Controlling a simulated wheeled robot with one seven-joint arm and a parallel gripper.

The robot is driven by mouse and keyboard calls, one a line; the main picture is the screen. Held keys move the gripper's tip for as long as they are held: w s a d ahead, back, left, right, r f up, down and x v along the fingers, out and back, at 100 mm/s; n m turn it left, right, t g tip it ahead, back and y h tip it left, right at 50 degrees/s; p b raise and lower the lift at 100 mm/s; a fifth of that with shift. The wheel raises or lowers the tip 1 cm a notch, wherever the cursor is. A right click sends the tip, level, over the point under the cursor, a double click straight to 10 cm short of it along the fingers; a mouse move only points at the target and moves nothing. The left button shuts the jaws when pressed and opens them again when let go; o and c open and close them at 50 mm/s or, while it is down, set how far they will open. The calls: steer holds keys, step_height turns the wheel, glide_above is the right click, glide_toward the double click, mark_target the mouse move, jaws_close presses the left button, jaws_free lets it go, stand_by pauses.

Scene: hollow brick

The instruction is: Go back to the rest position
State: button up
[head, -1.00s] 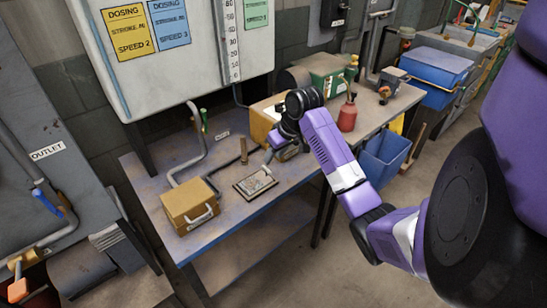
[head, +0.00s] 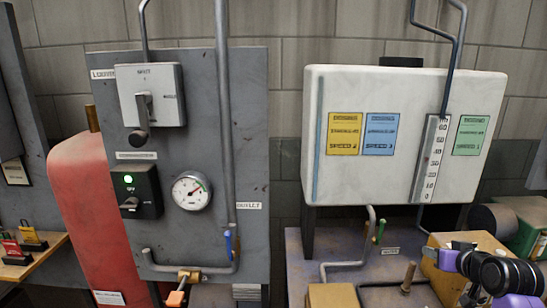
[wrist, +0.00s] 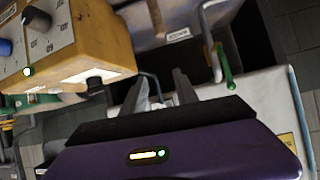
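My gripper (wrist: 160,92) shows in the wrist view with its two grey fingers apart, above the bench. I see nothing clearly held between them; a pale shape shows behind the gap. In the head view, purple and black parts of my arm are at the lower right, over the bench, and the fingertips cannot be made out there.
A yellow box with knobs (wrist: 70,45) is close to my gripper. A tan box (head: 332,296) and upright peg (head: 408,277) stand on the bench. A grey panel (head: 200,120) is left.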

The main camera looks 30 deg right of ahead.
steer(key=w+a+r+m+t+h, duration=0.2)
steer(key=w+a+t, duration=0.2)
steer(key=a, duration=0.9)
steer(key=s+a+f+t+h, duration=0.1)
steer(key=s+a, duration=0.3)
steer(key=a, duration=0.9)
steer(key=s+a+f+n+y, duration=0.2)
steer(key=s+a+n+y, duration=0.3)
steer(key=s+a, duration=0.6)
steer(key=s+a+f+n+y, duration=0.2)
steer(key=s+a+n+y, duration=0.3)
steer(key=s+a, duration=0.7)
steer(key=shift+s+a, duration=0.25)
steer(key=shift+s, duration=0.3)
